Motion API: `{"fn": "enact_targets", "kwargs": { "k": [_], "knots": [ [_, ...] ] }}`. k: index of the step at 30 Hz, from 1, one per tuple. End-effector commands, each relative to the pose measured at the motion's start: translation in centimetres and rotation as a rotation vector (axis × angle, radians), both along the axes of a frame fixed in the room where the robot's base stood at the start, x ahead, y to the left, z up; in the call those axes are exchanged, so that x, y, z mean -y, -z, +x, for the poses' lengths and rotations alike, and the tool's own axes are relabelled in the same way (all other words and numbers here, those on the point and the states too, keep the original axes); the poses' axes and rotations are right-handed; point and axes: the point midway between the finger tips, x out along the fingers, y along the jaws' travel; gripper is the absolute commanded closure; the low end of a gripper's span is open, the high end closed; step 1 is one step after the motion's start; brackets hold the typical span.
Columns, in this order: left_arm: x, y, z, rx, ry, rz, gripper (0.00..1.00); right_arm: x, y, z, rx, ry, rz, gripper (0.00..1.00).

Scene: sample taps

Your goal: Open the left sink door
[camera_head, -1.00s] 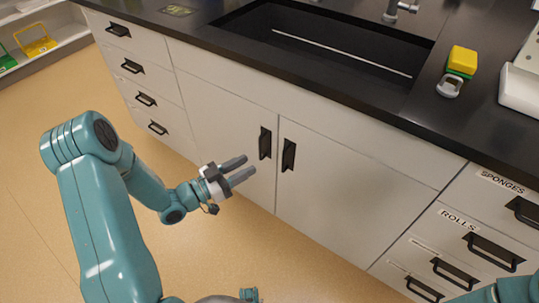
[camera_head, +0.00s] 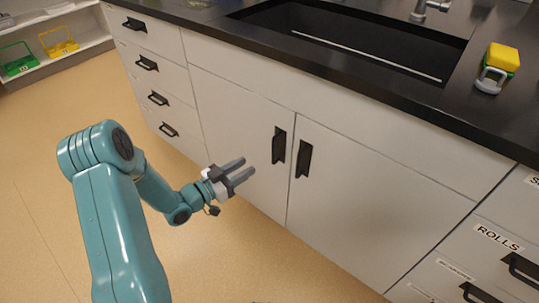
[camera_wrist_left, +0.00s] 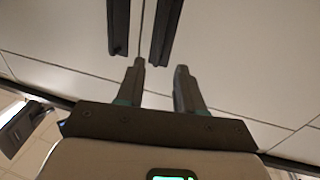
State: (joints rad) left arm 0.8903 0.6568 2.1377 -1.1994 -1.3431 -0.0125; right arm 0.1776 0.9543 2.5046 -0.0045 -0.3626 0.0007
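The left sink door (camera_head: 237,130) is a pale cabinet panel under the sink, shut flush with the right sink door (camera_head: 360,205). Its black upright handle (camera_head: 279,145) is near its right edge. The right door's handle (camera_head: 303,158) stands close beside it. My left gripper (camera_head: 248,168) is open and empty, in front of the left door, lower and to the left of its handle. In the left wrist view the two fingers (camera_wrist_left: 160,72) point at the doors, with both handles beyond the tips and apart from them. My right gripper is not in view.
Drawers with black handles (camera_head: 147,63) stand left of the sink doors, and labelled drawers (camera_head: 497,240) stand to the right. The black countertop (camera_head: 440,115) with the sink (camera_head: 360,50) overhangs above. The floor at left is clear.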

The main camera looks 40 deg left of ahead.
Motion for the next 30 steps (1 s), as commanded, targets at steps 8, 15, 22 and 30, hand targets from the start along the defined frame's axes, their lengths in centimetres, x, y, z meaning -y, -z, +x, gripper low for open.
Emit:
{"fn": "enact_targets", "kwargs": {
  "k": [8,15,22,30],
  "knots": [
    [2.0,0.2,6.5,0.002,0.006,0.0,0.63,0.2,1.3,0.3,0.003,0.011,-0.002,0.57],
    [2.7,0.1,9.4,0.001,0.003,0.0,0.63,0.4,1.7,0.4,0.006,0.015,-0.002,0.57],
    [2.8,0.0,9.8,-0.001,0.002,-0.001,0.63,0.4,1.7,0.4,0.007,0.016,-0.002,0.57],
    [2.8,0.0,9.8,0.0,0.002,-0.001,1.0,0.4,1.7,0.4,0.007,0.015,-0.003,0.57]
  ]
}}
